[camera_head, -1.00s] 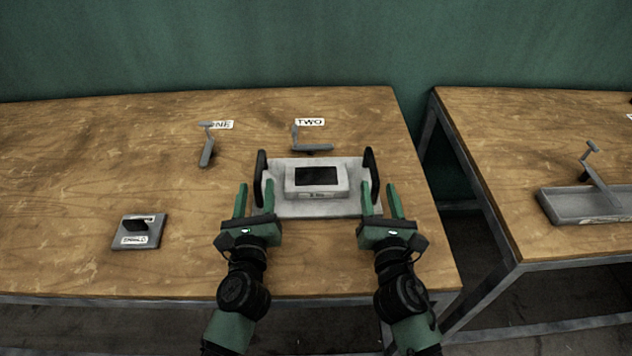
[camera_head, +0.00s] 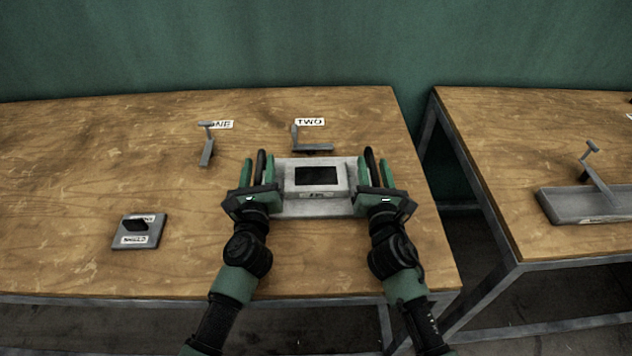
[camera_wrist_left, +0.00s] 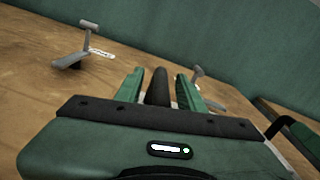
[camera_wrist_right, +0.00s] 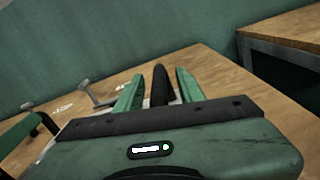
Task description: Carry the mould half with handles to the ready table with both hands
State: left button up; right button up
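The mould half (camera_head: 290,208) is a light grey plate with a raised block and a dark rectangular recess. It lies flat on the wooden table, with one black upright handle at each side. My left gripper (camera_head: 258,166) is open around the left handle (camera_wrist_left: 157,88); gaps show between fingers and handle in the left wrist view. My right gripper (camera_head: 376,166) is open around the right handle (camera_wrist_right: 159,86), also with gaps on both sides in the right wrist view. The labels do not show which table is the ready table.
A second table (camera_head: 560,125) stands at the right across a gap, with a grey tray-like piece (camera_head: 590,203) on it. Grey brackets near labels ONE (camera_head: 206,150) and TWO (camera_head: 315,147) stand behind. A small labelled plate (camera_head: 125,242) with a dark piece lies left.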

pick_arm(q)
grip_shut()
pick_arm(e)
grip_shut()
dwell(0.9)
pick_arm(q)
jog(key=shift+w+r, duration=0.15)
jog(key=shift+r, duration=0.15)
pick_arm(e)
jog(key=shift+w+r, duration=0.1)
jog(key=shift+r, duration=0.15)
